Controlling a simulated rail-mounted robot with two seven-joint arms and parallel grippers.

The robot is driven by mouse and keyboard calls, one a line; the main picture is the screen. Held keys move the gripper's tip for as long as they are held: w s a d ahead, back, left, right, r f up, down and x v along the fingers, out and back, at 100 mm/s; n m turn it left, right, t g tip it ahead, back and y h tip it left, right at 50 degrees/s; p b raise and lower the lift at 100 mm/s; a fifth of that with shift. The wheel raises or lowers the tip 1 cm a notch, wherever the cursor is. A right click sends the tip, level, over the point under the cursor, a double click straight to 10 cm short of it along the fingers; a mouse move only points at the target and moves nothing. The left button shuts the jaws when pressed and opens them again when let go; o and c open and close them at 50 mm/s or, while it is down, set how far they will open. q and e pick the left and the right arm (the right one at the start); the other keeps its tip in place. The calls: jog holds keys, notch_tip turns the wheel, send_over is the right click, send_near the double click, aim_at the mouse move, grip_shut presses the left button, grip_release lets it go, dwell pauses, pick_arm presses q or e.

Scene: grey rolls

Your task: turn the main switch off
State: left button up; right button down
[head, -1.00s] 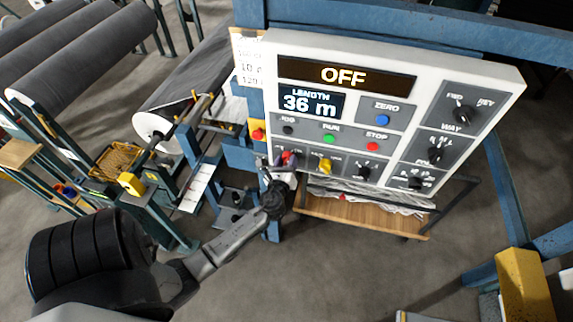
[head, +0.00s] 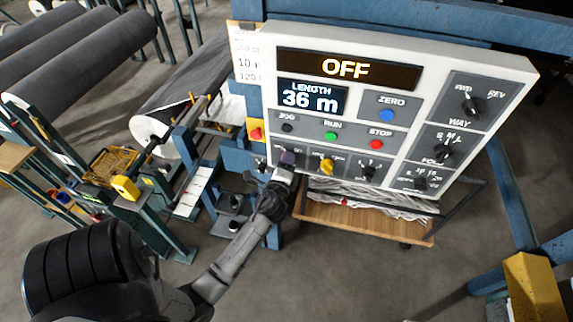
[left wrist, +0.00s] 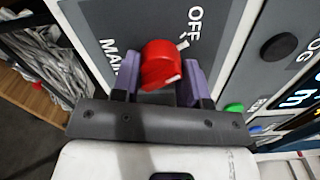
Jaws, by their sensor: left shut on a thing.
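The main switch (left wrist: 158,64) is a red rotary knob on a dark grey plate. The word OFF (left wrist: 195,22) stands above and right of it in the left wrist view, and MAIN is partly covered at its left. My left gripper (head: 288,158) has its purple fingers on either side of the knob, shut on it. In the head view the fingers hide the knob at the lower left of the white control panel (head: 530,68). The panel's upper display (head: 349,70) reads OFF. A white mark shows on the knob's lower right side; its exact pointing is unclear. My right gripper is out of view.
Right of my fingers is a yellow knob (head: 327,167), with green (head: 331,136) and red (head: 376,144) buttons above. A red button on a yellow box (head: 255,131) is close on the left. A wooden shelf (head: 375,222) lies below the panel.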

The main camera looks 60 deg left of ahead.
pick_arm(q)
jog(key=shift+n+b, duration=0.35)
jog(key=shift+n, duration=1.25)
jog(key=o, duration=0.9)
jog(key=shift+s+d, duration=0.1)
jog(key=shift+b+v, duration=0.8)
jog(key=shift+v, duration=2.85)
jog(key=shift+r, duration=0.1)
